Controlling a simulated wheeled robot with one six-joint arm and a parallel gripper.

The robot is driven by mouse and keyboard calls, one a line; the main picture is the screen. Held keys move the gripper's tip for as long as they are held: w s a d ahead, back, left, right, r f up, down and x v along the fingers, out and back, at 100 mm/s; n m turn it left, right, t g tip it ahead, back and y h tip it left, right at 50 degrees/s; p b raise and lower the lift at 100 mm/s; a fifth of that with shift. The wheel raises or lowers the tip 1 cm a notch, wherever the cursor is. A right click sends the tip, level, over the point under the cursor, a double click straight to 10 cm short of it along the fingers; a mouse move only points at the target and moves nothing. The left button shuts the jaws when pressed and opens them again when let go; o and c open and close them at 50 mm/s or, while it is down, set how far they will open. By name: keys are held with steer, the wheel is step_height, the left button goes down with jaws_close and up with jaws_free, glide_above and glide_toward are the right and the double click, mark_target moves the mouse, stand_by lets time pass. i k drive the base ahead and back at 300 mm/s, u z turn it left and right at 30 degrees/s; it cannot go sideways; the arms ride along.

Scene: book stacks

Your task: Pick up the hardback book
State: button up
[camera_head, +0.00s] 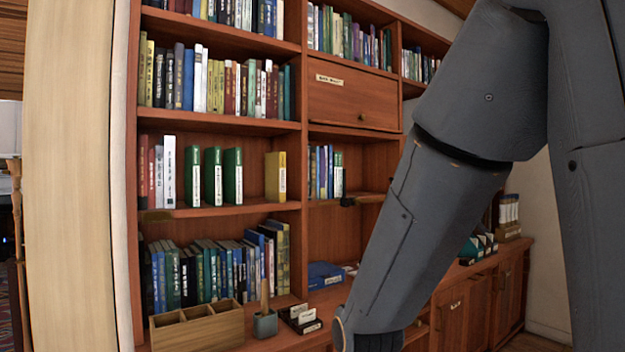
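Many books stand upright on the wooden bookcase, and I cannot tell which one is the hardback book. On the middle-left shelf are a white book (169,172), green books (213,176) standing slightly apart, and a yellow book (275,177) by the right divider. A blue book or box (325,275) lies flat on the counter in the lower middle bay. My grey arm comes down from the upper right and leaves the picture at the bottom. My gripper is not in view, so its hold cannot be seen.
A wooden compartment box (197,328), a small grey pot (265,324) and a dark card holder (300,318) stand along the counter's front. A closed drawer front (352,95) is above. The middle-left shelf has bare room between the green and yellow books.

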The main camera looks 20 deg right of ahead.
mark_target(275, 162)
steer(key=z, duration=0.05)
steer(key=k, duration=0.6)
steer(key=z, duration=0.65)
steer(key=i, duration=0.65)
steer(key=z, duration=0.5)
steer(key=i, duration=0.75)
steer(key=u, duration=0.7)
steer(key=i, duration=0.65)
steer(key=u, duration=0.55)
